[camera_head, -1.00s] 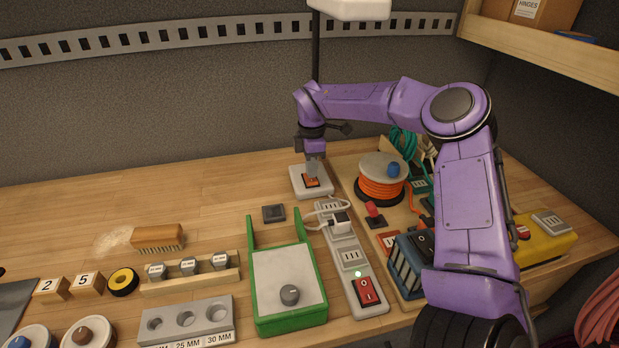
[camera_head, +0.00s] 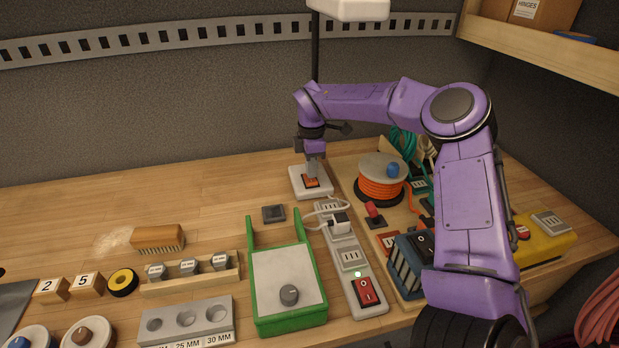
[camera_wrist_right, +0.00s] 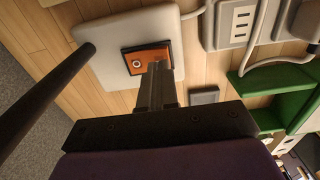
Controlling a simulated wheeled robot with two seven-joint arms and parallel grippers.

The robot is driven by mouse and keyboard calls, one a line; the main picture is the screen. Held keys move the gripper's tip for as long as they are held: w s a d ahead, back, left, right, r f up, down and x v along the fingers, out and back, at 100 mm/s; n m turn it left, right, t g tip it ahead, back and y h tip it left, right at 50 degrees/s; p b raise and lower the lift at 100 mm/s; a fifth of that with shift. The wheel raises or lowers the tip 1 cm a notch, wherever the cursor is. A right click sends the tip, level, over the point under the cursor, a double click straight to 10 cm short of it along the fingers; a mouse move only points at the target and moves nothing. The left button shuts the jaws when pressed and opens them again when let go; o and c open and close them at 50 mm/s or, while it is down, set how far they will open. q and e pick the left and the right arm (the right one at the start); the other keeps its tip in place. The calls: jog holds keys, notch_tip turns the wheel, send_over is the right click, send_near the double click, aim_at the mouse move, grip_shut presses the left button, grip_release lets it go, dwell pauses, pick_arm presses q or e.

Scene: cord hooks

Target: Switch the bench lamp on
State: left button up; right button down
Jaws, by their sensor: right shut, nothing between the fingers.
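The bench lamp has a white base (camera_head: 299,190) at the back of the bench, a dark pole (camera_head: 316,60) and a white head (camera_head: 348,8) at the top edge. An orange rocker switch (camera_head: 311,183) in a dark frame sits on the base; it also shows in the right wrist view (camera_wrist_right: 145,60). My right gripper (camera_head: 312,175) is shut and empty, pointing down with its fingertips at the switch. In the wrist view the fingertips (camera_wrist_right: 157,66) overlap the switch's edge; I cannot tell whether they press it. My left gripper is not in view.
A power strip (camera_head: 352,280) with a red switch and a lit green light runs in front of the lamp, a white plug in it. A green tray (camera_head: 290,320), an orange cord reel (camera_head: 380,188) and a dark square pad (camera_head: 273,213) stand nearby. Bench at back left is clear.

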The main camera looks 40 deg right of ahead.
aim_at(311, 181)
jog(key=shift+f+b, duration=0.9)
jog(key=shift+f, duration=0.05)
dwell(0.8)
jog(key=shift+r, duration=0.1)
jog(key=shift+r+p, duration=1.95)
jog(key=shift+r, duration=1.5)
